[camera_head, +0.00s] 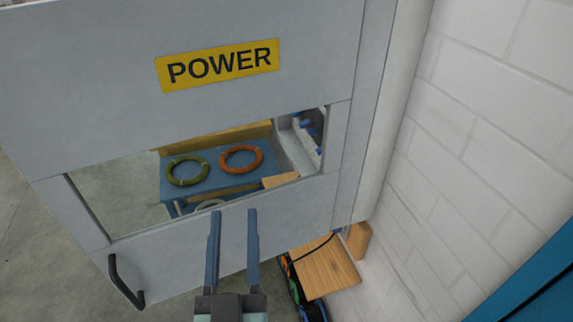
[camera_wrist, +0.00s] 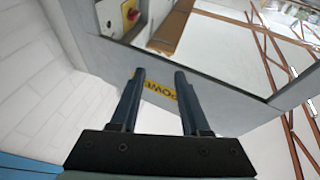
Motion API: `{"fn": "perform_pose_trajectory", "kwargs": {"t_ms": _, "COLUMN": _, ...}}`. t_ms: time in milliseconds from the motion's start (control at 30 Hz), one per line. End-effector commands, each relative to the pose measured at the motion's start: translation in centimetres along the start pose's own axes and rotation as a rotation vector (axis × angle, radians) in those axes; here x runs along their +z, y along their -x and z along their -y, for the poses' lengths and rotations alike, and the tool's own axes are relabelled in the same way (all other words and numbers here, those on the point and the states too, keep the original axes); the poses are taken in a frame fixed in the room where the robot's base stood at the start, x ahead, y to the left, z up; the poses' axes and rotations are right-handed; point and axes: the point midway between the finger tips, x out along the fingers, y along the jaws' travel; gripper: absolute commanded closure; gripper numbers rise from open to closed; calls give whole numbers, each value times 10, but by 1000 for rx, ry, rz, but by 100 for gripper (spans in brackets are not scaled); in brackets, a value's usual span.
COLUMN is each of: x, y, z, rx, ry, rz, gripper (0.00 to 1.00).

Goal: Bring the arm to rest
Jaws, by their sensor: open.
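My gripper (camera_head: 232,212) is open and empty, its two blue fingers parallel and apart. In the head view it is in front of the lower part of a grey panel (camera_head: 200,262), just below the panel's opening. In the wrist view the gripper (camera_wrist: 159,73) points towards the same panel, with the yellow POWER label partly hidden behind the fingers. Whether the fingers touch the panel I cannot tell. Through the opening, an olive ring-shaped skein (camera_head: 188,184) and an orange one (camera_head: 240,171) lie on a blue surface.
The panel has a POWER label (camera_head: 218,65) and a black handle (camera_head: 124,283). A white brick wall (camera_head: 480,150) stands to the right. A wooden board (camera_head: 326,267) and cables lie below. In the wrist view a red knob (camera_wrist: 131,12) shows at the top.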

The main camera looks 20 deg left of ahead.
Motion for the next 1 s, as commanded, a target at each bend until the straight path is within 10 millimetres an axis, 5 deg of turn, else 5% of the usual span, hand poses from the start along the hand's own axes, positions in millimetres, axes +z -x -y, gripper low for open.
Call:
{"fn": "perform_pose_trajectory", "kwargs": {"t_ms": 100, "x": -45, "y": -41, "z": -45, "rx": 99, "ry": 35, "rz": -96, "gripper": 54}}
{"fn": "perform_pose_trajectory", "kwargs": {"t_ms": 267, "x": -115, "y": -70, "z": -101, "rx": 211, "ry": 82, "rz": -201, "gripper": 54}}
{"fn": "perform_pose_trajectory", "kwargs": {"t_ms": 400, "x": -183, "y": -73, "z": -143, "rx": 297, "ry": 133, "rz": -293, "gripper": 54}}
{"fn": "perform_pose_trajectory", "kwargs": {"t_ms": 600, "x": -265, "y": -54, "z": -179, "rx": 384, "ry": 203, "rz": -397, "gripper": 54}}
{"fn": "perform_pose_trajectory", "kwargs": {"t_ms": 800, "x": -302, "y": -39, "z": -189, "rx": 421, "ry": 242, "rz": -439, "gripper": 54}}
{"fn": "perform_pose_trajectory", "kwargs": {"t_ms": 1000, "x": -306, "y": -38, "z": -190, "rx": 425, "ry": 246, "rz": -442, "gripper": 54}}
